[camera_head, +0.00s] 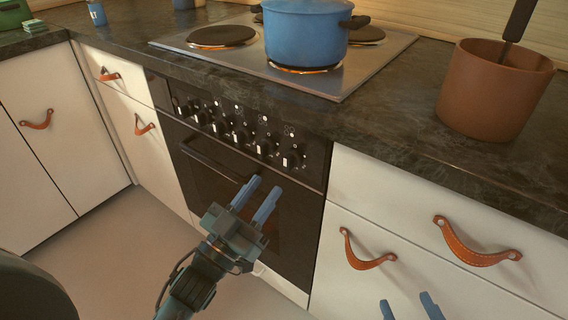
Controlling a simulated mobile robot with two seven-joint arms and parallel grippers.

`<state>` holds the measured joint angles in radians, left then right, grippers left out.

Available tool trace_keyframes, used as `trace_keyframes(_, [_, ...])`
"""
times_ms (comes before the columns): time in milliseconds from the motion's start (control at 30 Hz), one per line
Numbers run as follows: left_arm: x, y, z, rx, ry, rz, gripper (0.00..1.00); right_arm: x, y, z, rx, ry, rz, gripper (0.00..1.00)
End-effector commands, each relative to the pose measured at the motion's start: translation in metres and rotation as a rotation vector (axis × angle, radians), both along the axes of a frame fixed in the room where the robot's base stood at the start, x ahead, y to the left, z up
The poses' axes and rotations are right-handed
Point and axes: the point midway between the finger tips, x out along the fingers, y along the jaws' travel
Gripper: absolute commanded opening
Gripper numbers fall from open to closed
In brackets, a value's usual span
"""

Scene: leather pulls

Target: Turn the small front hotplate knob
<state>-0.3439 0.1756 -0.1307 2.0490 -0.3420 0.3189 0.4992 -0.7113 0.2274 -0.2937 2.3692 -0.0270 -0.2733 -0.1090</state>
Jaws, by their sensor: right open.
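I cannot tell from the markings which knob is the small front hotplate's. My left gripper (264,186) is in front of the oven door, below the right-hand knobs and apart from them. Its two blue fingers are spread with nothing between them. My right gripper (405,299) shows only its two blue fingertips at the bottom edge, open and empty, in front of the right drawers.
A blue pot (305,35) stands on a hotplate with an orange glow under it, on the steel hob (345,85). A brown pot (493,88) with a dark handle stands on the counter at right. The oven handle (212,160) juts out below the knobs. Leather pulls (367,252) stick out from the drawers.

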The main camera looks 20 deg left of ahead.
Motion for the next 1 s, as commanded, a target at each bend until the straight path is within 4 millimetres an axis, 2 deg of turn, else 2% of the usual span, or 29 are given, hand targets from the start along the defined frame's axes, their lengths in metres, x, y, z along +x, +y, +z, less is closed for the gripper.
trace_keyframes(33, [0.011,-0.004,0.005,-0.001,-0.005,-0.001,0.34,0.0,0.0,-0.001,0.0,-0.003,0.001,0.52])
trace_keyframes(200, [0.039,-0.015,0.018,-0.001,-0.003,-0.001,0.34,0.0,0.0,-0.001,0.0,-0.013,0.001,0.52])
trace_keyframes(400, [0.059,-0.022,0.026,-0.001,-0.001,-0.001,0.34,0.001,0.001,-0.001,0.002,-0.021,0.001,0.52])
trace_keyframes(800, [0.065,-0.024,0.028,-0.001,0.003,-0.001,0.33,0.001,0.001,0.0,0.004,-0.026,0.002,0.52])
trace_keyframes(1000, [0.065,-0.024,0.028,-0.001,0.003,-0.001,0.16,0.001,0.001,0.0,0.004,-0.025,0.002,0.52])
